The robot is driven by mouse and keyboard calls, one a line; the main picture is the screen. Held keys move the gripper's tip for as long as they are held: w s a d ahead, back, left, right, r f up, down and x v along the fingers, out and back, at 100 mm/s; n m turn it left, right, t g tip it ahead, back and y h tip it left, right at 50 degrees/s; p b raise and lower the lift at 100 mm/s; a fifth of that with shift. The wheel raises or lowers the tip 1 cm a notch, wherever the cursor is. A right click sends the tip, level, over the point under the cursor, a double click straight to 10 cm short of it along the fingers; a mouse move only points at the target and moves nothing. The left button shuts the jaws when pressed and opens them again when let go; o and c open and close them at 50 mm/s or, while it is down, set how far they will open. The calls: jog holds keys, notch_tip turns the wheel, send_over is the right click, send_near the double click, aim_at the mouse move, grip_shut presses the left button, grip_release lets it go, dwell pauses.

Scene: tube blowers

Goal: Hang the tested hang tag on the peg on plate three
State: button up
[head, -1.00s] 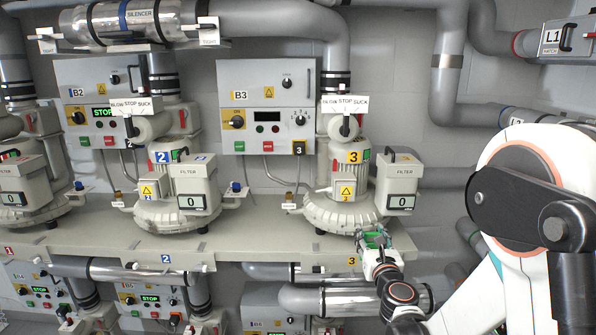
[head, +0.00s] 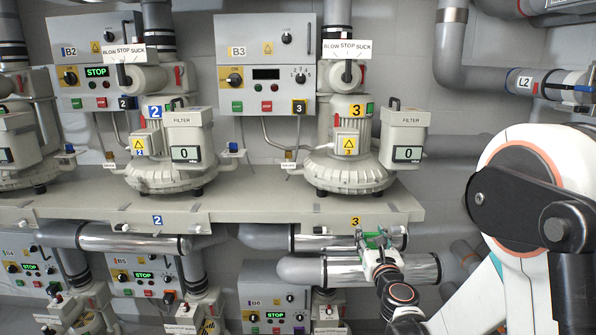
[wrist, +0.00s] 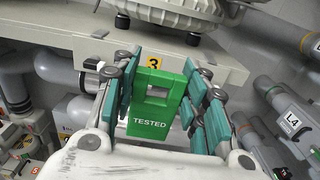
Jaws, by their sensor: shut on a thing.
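The tested hang tag (wrist: 150,118) is green with white lettering and a rectangular window near its top. My gripper (wrist: 157,98) is shut on it, with teal pads at both sides; the tag hangs upright between them. In the head view my gripper (head: 375,241) is just below and right of the yellow 3 label (head: 355,222) on the shelf's front plate. The wrist view shows this label (wrist: 152,63) behind the tag's top. The tag and peg are apart.
The shelf (head: 250,207) carries blowers, including blower three (head: 345,170) with its filter box (head: 404,140). Silver pipes (head: 345,271) run below the shelf, close behind my gripper. Panel B6 (head: 275,300) is lower down. Open space lies in front of the shelf edge.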

notch_tip(320, 180, down, 10)
jog(key=b, duration=0.8)
jog(key=shift+r, duration=0.15)
